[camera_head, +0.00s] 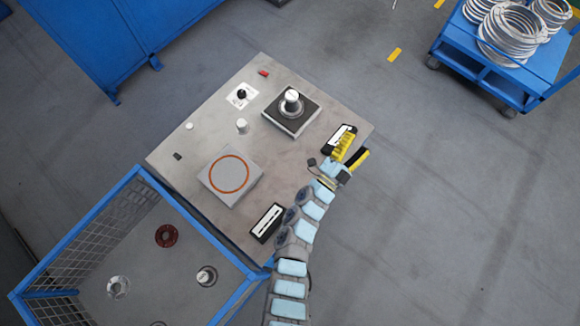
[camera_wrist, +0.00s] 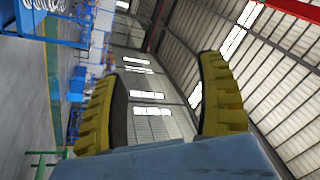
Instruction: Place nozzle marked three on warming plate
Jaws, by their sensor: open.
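The plate with an orange ring (camera_head: 207,178), a grey square block, lies bare on the grey worktable; it looks like the warming plate. A silver, white-topped nozzle-like part (camera_head: 291,103) stands upright on a dark square block at the table's back. Another pale-topped part (camera_head: 206,276) sits in the blue-framed bin. No number is readable, so I cannot tell which is marked three. My gripper (camera_head: 352,151) is open at the table's right edge, away from these parts. In the wrist view my gripper (camera_wrist: 165,98) shows two yellow fingers spread apart with nothing between them.
A white cylinder (camera_head: 241,125) and a black knob (camera_head: 241,94) stand on the table. A black-and-white box (camera_head: 267,222) lies near the front edge. The blue-framed bin (camera_head: 88,228) holds a red ring (camera_head: 169,236) and a silver flange (camera_head: 118,287). A blue cart (camera_head: 500,68) stands apart.

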